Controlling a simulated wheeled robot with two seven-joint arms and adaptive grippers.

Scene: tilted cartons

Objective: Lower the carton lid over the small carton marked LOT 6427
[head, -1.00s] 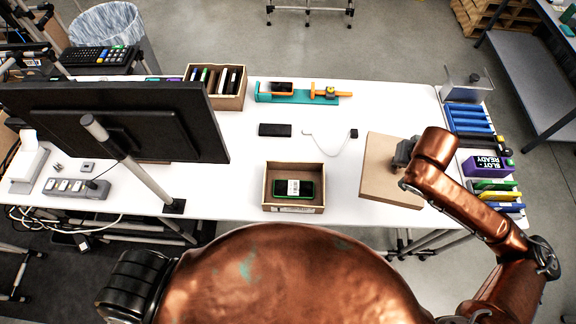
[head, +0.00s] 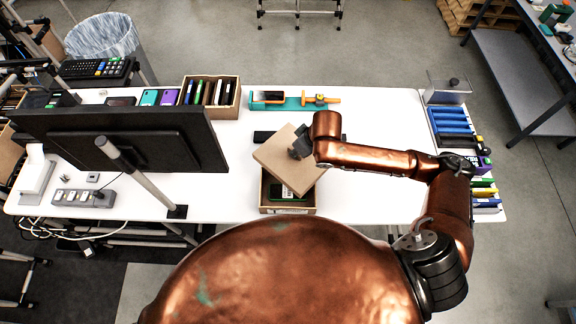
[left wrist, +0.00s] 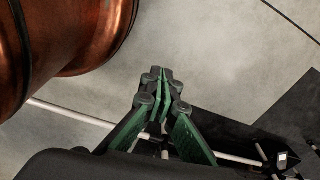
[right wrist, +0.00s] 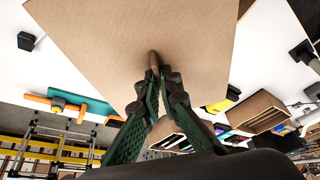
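The small carton (head: 288,210) stands open on the white table near its front edge. A dark phone with a white label (head: 288,192) lies inside, partly covered from view; the LOT number cannot be read. The brown carton lid (head: 285,155) is held above the carton, turned and tilted relative to it, its edge over the carton's far part. My right gripper (head: 302,146) is shut on the lid; the right wrist view shows its fingertips (right wrist: 155,68) pinching the lid (right wrist: 130,30). My left gripper (left wrist: 162,85) appears only in the left wrist view, fingertips together, empty, over the floor.
A monitor (head: 120,140) stands left of the carton. A box of upright phones (head: 210,95) and a teal fixture (head: 290,100) sit behind. Blue and coloured racks (head: 452,122) line the right edge. The table right of the carton is clear.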

